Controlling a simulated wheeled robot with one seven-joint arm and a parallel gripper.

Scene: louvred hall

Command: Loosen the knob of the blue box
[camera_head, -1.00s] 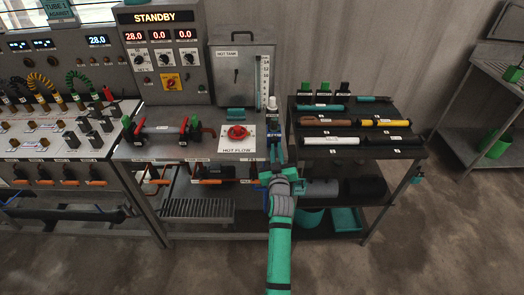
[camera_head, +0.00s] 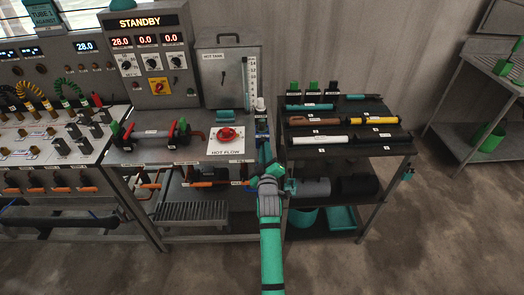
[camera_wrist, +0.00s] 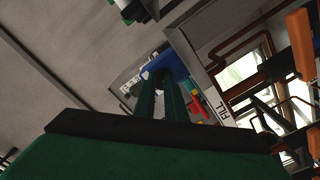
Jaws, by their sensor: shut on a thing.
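The blue box (camera_wrist: 178,64) shows in the wrist view just beyond my fingertips. In the head view only a little of its blue (camera_head: 262,127) shows at the bench's right end, above my gripper (camera_head: 265,160). In the wrist view my gripper (camera_wrist: 160,84) has its two dark green fingers close together at the box's blue face, shut on a small dark knob. The knob is mostly hidden between the fingertips, so its turn angle cannot be told.
A red valve on the HOT FLOW plate (camera_head: 226,148) sits left of my gripper. The grey hot tank (camera_head: 228,75) stands behind. A dark tool rack (camera_head: 345,148) with several tools is close on the right. Orange-handled valves (camera_head: 205,184) lie below the bench edge. Floor in front is clear.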

